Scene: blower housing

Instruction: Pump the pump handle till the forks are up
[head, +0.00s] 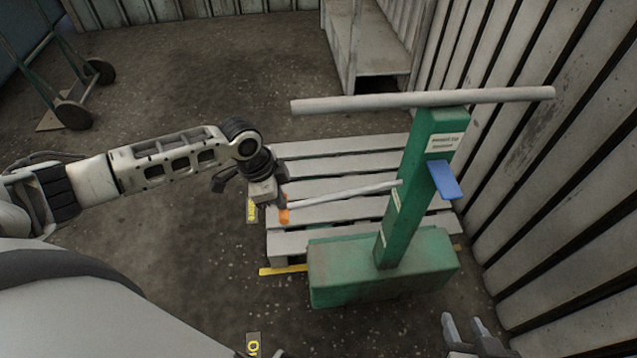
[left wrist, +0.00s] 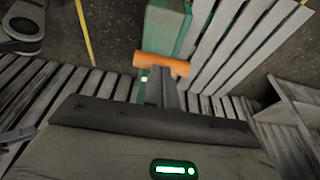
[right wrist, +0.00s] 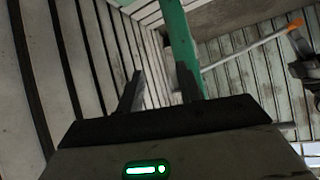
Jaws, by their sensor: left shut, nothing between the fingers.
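The green pallet truck (head: 382,270) stands with its upright column at the near side of a wooden pallet (head: 330,168). Its pump handle (head: 345,193) is a grey rod slanting slightly down to the left, ending in an orange grip (head: 285,215). The grip also shows in the left wrist view (left wrist: 162,65). My left gripper (head: 283,200) is shut and empty, its fingertips right at the grip; I cannot tell whether they touch it. My right gripper (head: 465,328) is open and empty, low near the truck's right side. The forks are hidden.
A long grey bar (head: 420,100) crosses the column top, with a blue lever (head: 446,180) below it. Ribbed walls (head: 570,130) close off the right side. A grey shelf (head: 385,62) stands behind, a hand truck (head: 75,100) at upper left. Floor left of the pallet is clear.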

